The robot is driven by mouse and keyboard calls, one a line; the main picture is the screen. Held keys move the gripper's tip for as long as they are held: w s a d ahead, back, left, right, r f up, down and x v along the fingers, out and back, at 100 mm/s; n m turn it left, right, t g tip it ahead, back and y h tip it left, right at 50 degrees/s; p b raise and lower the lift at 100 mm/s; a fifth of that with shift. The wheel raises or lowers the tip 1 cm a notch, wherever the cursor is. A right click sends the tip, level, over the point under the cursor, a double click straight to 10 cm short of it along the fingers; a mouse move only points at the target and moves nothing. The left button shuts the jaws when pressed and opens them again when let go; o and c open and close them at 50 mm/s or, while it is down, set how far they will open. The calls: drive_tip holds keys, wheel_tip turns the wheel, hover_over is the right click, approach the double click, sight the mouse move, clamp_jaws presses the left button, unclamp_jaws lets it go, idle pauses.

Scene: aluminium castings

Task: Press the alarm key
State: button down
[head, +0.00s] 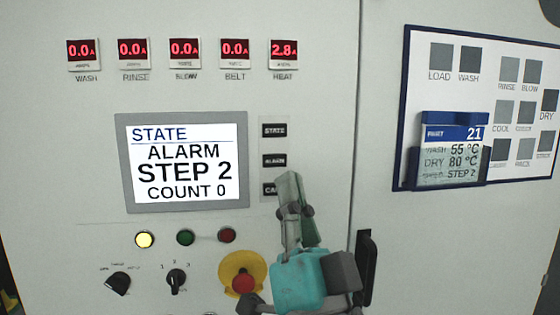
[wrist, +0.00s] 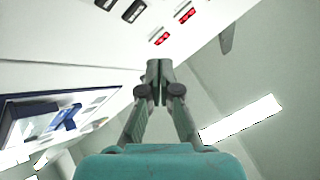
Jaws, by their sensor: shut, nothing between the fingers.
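The alarm key (head: 274,160) is a small black key labelled "ALARM", the middle one of a column of three right of the screen. The state key (head: 274,130) is above it. The lowest key (head: 269,189) is partly hidden behind my gripper, and only "CA" of its label shows. My gripper (head: 288,178) is shut and empty, its tips just below and right of the alarm key in the head view. I cannot tell whether it touches the panel. The wrist view shows the shut fingertips (wrist: 159,68) and black keys (wrist: 134,11) at the upper left.
The screen (head: 188,163) reads "STATE ALARM STEP 2 COUNT 0". A yellow lamp (head: 145,240) is lit beside green and red ones. A red stop button (head: 243,282) sits on a yellow base beside my arm. A blue-framed board (head: 400,150) with a card holder is at right.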

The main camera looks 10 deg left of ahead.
sight(275, 161)
drive_tip(key=shift+r, duration=0.3)
drive_tip(key=shift+w+a, duration=0.4)
drive_tip(key=shift+w, duration=1)
drive_tip(key=shift+w+a, duration=0.4)
drive_tip(key=shift+w, duration=1)
drive_tip(key=shift+w+a, duration=0.4)
drive_tip(key=shift+w, duration=1)
drive_tip(key=shift+w+a, duration=0.15)
drive_tip(key=shift+w, duration=0.25)
drive_tip(key=shift+w+a, duration=0.1)
drive_tip(key=shift+w, duration=0.25)
drive_tip(key=shift+s+d, duration=0.25)
drive_tip(key=shift+s, duration=0.5)
